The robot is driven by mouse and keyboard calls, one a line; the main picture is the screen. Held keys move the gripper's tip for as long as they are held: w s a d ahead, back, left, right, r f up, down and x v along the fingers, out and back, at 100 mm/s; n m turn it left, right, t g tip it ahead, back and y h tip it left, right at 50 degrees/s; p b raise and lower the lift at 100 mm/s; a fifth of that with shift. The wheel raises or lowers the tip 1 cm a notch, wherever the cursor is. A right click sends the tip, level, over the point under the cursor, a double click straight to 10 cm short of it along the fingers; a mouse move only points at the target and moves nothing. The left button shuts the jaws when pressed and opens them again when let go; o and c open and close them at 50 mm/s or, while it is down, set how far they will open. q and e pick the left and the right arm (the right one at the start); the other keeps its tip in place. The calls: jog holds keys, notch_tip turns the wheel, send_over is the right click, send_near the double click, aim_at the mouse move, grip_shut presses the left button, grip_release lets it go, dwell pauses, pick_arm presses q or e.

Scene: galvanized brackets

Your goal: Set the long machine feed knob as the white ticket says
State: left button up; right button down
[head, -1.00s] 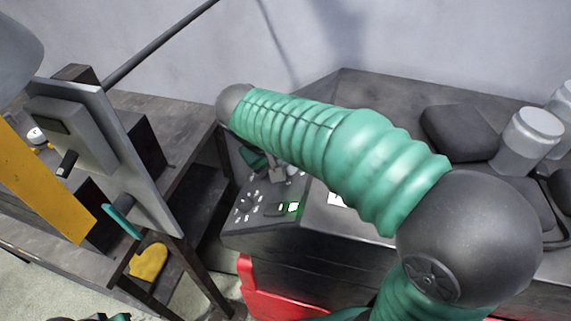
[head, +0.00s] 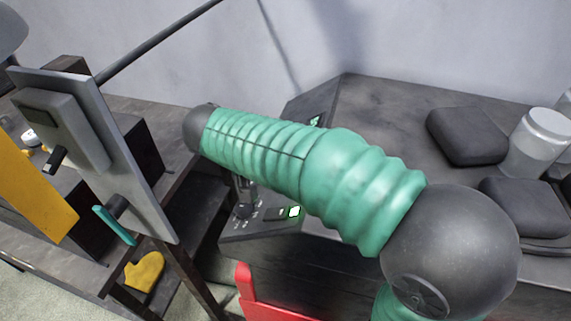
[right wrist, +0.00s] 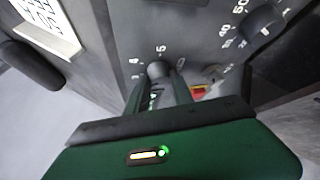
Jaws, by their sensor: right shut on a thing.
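In the right wrist view my right gripper (right wrist: 160,82) is shut on a small dark round knob (right wrist: 158,69), with a finger on each side. White numbers, 4, 5 and 6 among them, ring this knob on the grey panel (right wrist: 195,28). The knob's pointer is not clear. A second dark knob (right wrist: 262,22) with larger numbers, such as 40 and 50, is at upper right. Part of a white ticket (right wrist: 48,24) with dark print is at upper left, its text cut off. In the head view my right gripper (head: 244,203) reaches down to the control panel (head: 262,226). My left gripper is not in view.
A grey upright plate (head: 125,165) with a teal-handled lever stands left. Dark pads (head: 467,135) and a grey jar (head: 537,140) are at right, a red frame (head: 262,300) in front.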

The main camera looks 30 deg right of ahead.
jog(key=shift+s+a+f, duration=0.1)
jog(key=shift+f, duration=0.1)
jog(key=c, duration=1.1)
grip_release()
jog(key=shift+r, duration=0.1)
jog(key=shift+a+r, duration=0.15)
jog(key=shift+r, duration=0.1)
jog(key=p+v, duration=0.2)
jog(key=v, duration=1.4)
jog(key=shift+a+p, duration=0.2)
jog(key=shift+p, duration=0.1)
